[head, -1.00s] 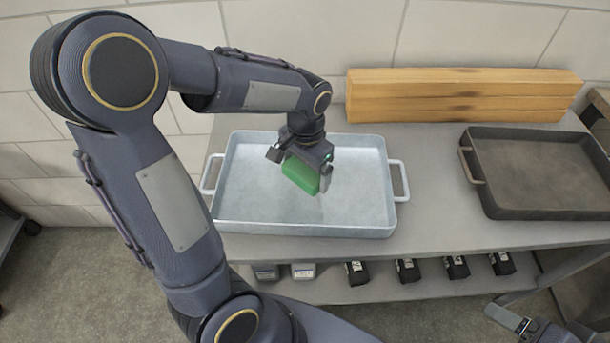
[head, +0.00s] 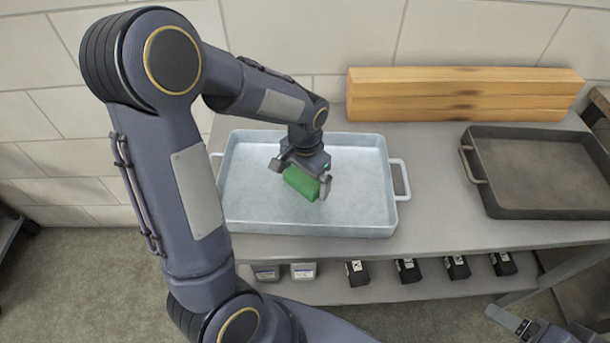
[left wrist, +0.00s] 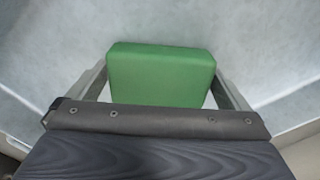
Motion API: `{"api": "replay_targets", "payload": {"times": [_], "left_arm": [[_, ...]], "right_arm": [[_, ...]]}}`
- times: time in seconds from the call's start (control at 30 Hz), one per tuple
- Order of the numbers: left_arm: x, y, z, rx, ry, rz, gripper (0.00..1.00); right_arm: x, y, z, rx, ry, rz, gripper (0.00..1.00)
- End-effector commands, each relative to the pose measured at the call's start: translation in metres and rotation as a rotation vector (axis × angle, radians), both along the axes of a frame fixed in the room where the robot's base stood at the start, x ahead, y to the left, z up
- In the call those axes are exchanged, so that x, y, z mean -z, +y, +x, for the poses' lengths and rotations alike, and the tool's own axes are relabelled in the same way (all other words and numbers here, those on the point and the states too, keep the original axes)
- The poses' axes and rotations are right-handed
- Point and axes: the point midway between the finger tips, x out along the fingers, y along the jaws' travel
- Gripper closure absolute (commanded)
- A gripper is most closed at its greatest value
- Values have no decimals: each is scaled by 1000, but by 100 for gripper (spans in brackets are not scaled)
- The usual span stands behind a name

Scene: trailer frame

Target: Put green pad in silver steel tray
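The green pad (head: 301,184) is between the two fingers of my left gripper (head: 302,176), over the middle of the silver steel tray (head: 245,205). In the left wrist view the pad (left wrist: 160,75) fills the space between the fingertips, which meet its two sides; the gripper looks shut on it. The pad is low over the tray floor; I cannot tell whether it touches. The tray is light, rectangular and has a handle at each end. My right gripper (head: 522,326) shows only partly at the lower right edge.
A dark tray (head: 540,170) stands to the right on the same grey table (head: 430,195). Wooden beams (head: 460,95) lie along the back. Several small black items (head: 407,270) and two grey ones sit on the lower shelf. The table between the trays is clear.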

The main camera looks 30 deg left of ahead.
Motion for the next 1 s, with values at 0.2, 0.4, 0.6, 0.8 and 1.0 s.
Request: {"api": "replay_targets", "payload": {"times": [0.2, 0.4, 0.6, 0.8, 1.0], "left_arm": [[-1, 0, 0, 0, 0, 0, 0], [-20, 0, 1, 0, -5, 0, 0], [-63, 0, 1, 0, -7, -2, 0], [-102, 0, 1, 0, -5, -1, 0], [-122, 0, 0, -1, -3, -2, 0]], "right_arm": [[-1, 0, 0, 0, 0, 0, 24], [-6, 0, 0, 0, 0, 0, 24], [-11, 0, 0, 0, 0, 0, 24], [-15, 0, 0, 0, 0, 0, 24], [-16, 0, 0, 0, 0, 0, 24]]}}
